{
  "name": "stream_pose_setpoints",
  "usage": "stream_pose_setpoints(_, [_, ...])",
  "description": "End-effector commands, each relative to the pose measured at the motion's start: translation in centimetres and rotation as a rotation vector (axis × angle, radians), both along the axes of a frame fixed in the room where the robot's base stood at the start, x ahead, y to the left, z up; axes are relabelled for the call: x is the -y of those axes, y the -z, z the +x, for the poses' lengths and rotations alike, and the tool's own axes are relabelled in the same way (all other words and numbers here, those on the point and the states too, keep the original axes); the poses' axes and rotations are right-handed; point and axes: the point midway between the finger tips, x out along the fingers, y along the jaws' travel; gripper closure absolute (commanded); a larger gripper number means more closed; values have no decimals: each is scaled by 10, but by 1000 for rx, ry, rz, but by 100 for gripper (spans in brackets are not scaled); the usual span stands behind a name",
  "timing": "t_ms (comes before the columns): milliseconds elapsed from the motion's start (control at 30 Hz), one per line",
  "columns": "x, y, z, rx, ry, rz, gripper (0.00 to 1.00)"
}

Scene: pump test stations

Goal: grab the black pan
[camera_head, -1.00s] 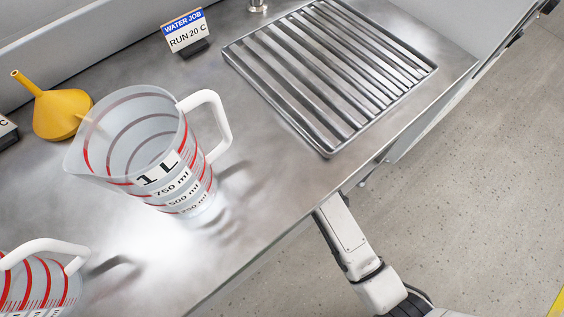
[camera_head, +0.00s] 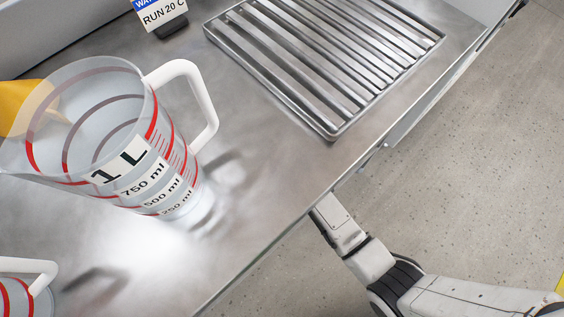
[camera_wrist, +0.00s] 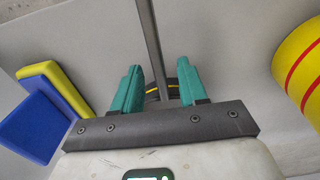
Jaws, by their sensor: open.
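My gripper (camera_wrist: 159,66) shows in the wrist view with its two teal fingers apart and nothing clamped between them. A long dark bar (camera_wrist: 148,32) runs from the top edge down between the fingers, with space on both sides. A dark curved piece with a yellow stripe (camera_wrist: 153,95) shows low between the fingers, mostly hidden behind the gripper. I cannot tell whether the bar and this piece belong to the black pan. No black pan shows in the head view, where the gripper is also out of sight.
A clear 1 L jug (camera_head: 128,172) stands on the steel counter (camera_head: 262,190), beside a slatted drain rack (camera_head: 325,60). Another jug (camera_head: 22,290) is cut off at lower left. In the wrist view are blue (camera_wrist: 38,125) and yellow (camera_wrist: 62,85) blocks and a yellow, red-striped object (camera_wrist: 305,70).

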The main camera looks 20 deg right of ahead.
Motion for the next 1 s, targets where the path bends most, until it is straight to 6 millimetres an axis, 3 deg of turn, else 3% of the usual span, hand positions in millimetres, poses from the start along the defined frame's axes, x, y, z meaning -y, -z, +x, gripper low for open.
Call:
stream_pose_setpoints(33, [1, 13, 0, -1, 2, 0, 57])
stream_pose_setpoints(100, [1, 19, 0, 0, 2, 0, 57])
stream_pose_setpoints(367, [0, 19, 0, 1, 1, 0, 57])
stream_pose_setpoints(800, [0, 19, 0, 1, 1, 0, 100])
stream_pose_setpoints(1000, [0, 19, 0, 1, 1, 0, 100])
